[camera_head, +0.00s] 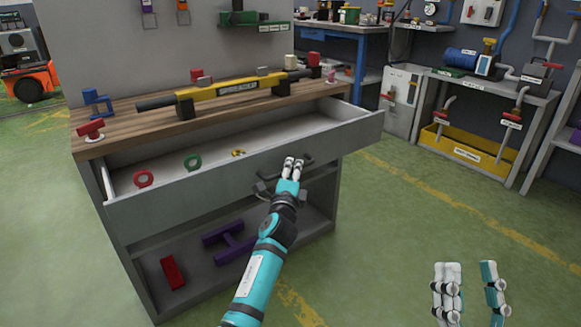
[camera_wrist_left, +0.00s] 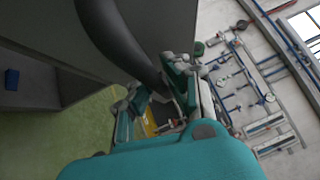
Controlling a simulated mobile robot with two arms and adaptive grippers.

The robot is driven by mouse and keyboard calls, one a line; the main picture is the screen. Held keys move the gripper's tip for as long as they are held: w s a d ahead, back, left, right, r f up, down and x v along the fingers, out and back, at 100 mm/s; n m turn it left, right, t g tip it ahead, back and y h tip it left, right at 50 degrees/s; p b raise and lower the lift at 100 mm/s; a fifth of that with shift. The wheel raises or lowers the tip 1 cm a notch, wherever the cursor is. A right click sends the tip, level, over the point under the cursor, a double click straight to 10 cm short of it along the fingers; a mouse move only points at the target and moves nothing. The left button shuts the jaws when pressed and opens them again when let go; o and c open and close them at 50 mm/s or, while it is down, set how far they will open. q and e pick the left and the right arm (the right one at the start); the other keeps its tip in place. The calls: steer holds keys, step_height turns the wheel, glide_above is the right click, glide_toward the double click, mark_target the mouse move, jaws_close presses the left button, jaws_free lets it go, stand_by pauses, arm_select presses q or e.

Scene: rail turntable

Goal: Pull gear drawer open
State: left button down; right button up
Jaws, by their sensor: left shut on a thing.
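The grey gear drawer (camera_head: 190,190) stands pulled out of the wooden-topped workbench, with its inside showing. A red ring (camera_head: 143,179), a green ring (camera_head: 193,162) and a small yellow piece (camera_head: 238,153) lie in it. My left gripper (camera_head: 292,166) is at the dark drawer handle (camera_head: 307,160) on the drawer front and is shut on it, hiding part of it. In the left wrist view the dark curved handle (camera_wrist_left: 118,40) runs to the fingers (camera_wrist_left: 165,100). My right gripper (camera_head: 472,290) is open and empty over the floor, at the lower right.
A yellow bar tool (camera_head: 232,89) with dark ends lies on the bench top (camera_head: 120,115), among red and blue fittings. A purple part (camera_head: 230,240) and a red block (camera_head: 172,272) sit on the lower shelf. Green floor (camera_head: 400,220) is clear to the right.

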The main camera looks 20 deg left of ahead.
arm_select(q)
steer(key=shift+s+d+f, duration=0.25)
steer(key=shift+s+f, duration=0.05)
steer(key=c, duration=1.3)
jaws_free()
steer(key=shift+c, duration=0.2)
steer(key=shift+r, duration=0.15)
steer(key=s+d+f, duration=0.1)
steer(key=s, duration=1)
steer(key=shift+s+d+f, duration=0.2)
steer(key=shift+s+f, duration=0.1)
steer(key=shift+s, duration=0.1)
